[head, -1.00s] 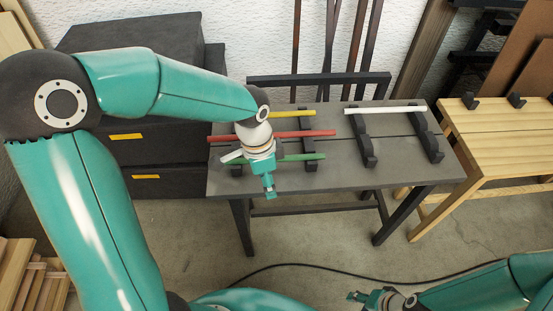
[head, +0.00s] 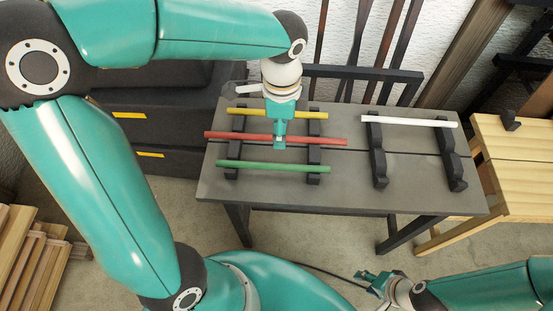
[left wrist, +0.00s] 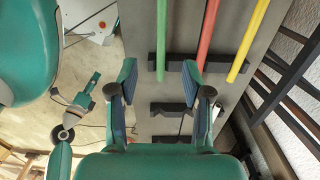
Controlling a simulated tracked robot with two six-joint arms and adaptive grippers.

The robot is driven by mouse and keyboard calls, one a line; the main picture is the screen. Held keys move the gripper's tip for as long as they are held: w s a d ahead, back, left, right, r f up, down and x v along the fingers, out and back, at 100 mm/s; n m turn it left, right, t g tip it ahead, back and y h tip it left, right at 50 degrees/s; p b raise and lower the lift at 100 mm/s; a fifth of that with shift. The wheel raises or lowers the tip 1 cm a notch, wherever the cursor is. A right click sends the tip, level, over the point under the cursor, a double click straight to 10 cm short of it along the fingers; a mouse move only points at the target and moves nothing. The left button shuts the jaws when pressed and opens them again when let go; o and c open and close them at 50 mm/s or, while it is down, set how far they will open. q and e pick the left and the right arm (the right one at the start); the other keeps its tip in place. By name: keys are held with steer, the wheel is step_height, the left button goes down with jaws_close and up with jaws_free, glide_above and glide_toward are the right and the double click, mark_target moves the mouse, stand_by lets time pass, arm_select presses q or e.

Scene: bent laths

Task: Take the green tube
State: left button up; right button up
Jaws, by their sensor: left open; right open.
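The green tube (head: 273,166) lies across the left pair of black holders on the grey table, nearest the front edge. It also shows in the left wrist view (left wrist: 161,40), running up the picture in line with the gap between my open fingers. My left gripper (head: 279,143) is open and empty; in the head view it appears over the red tube (head: 240,136), behind the green one. The same gripper shows in the left wrist view (left wrist: 158,78). My right gripper (head: 372,281) is open and empty, low in front of the table.
A yellow tube (head: 247,111) lies behind the red one on the same holders. A white tube (head: 410,121) rests on the right pair of holders (head: 378,160). The grey table (head: 420,195) has bare room at its front. A wooden bench (head: 525,165) stands to the right.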

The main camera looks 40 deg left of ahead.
arm_select(q)
steer(key=b, duration=0.1)
glide_above(273, 165)
steer(key=f, duration=0.6)
steer(key=d+f, duration=0.1)
steer(key=f, duration=0.5)
steer(key=a+f, duration=0.1)
steer(key=f, duration=0.1)
steer(key=shift+a+f, duration=0.1)
steer(key=shift+f, duration=0.6)
jaws_close()
